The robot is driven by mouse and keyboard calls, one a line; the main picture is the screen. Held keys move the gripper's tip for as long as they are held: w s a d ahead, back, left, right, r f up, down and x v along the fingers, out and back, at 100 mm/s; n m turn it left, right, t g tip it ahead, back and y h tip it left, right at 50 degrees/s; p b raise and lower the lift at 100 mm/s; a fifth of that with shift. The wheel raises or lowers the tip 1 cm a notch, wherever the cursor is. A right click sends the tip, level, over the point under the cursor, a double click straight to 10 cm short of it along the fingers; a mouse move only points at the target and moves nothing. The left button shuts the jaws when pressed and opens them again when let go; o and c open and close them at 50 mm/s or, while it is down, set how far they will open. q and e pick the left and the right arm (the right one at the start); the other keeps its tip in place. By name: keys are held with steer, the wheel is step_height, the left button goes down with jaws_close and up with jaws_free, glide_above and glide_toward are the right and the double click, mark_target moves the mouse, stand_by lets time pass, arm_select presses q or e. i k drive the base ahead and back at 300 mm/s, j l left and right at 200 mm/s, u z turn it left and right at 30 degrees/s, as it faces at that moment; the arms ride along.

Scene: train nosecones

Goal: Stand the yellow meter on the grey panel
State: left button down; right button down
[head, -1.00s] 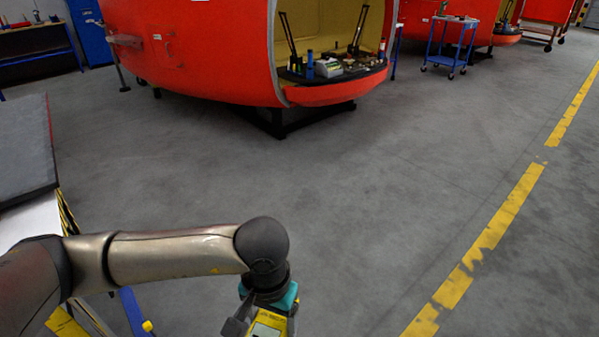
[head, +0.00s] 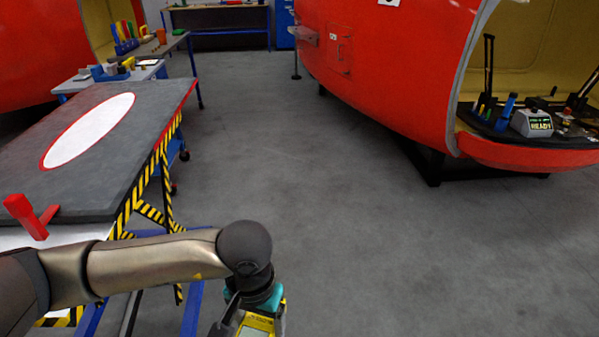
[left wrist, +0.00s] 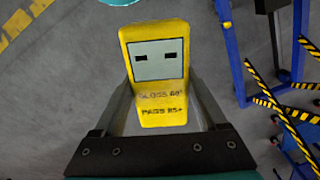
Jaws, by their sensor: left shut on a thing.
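The yellow meter (left wrist: 158,72) fills the middle of the left wrist view, with a grey display face and dark lettering. My left gripper (left wrist: 163,108) is shut on it, one finger on each side. In the head view the meter (head: 257,324) shows at the bottom edge, partly cut off, held over the floor to the right of the panel. The grey panel (head: 103,180) lies on a trestle at the left, with a red-rimmed white oval (head: 88,130) on it. My right gripper is not in view.
A red clamp (head: 28,216) sits at the panel's near edge. The trestle (head: 150,185) has yellow-black striped legs. A workbench with tools (head: 112,72) stands behind. A red nosecone (head: 390,70) stands at the right. The grey floor (head: 300,200) between is clear.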

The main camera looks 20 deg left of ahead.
mark_target(104, 152)
steer(key=i+u, duration=0.9)
steer(key=i+l+u, duration=0.25)
steer(key=u, duration=0.25)
steer(key=i+l+u, duration=0.25)
steer(key=u, duration=0.2)
steer(key=i+l+u, duration=0.6)
steer(key=l+u, duration=0.35)
steer(key=j, duration=0.15)
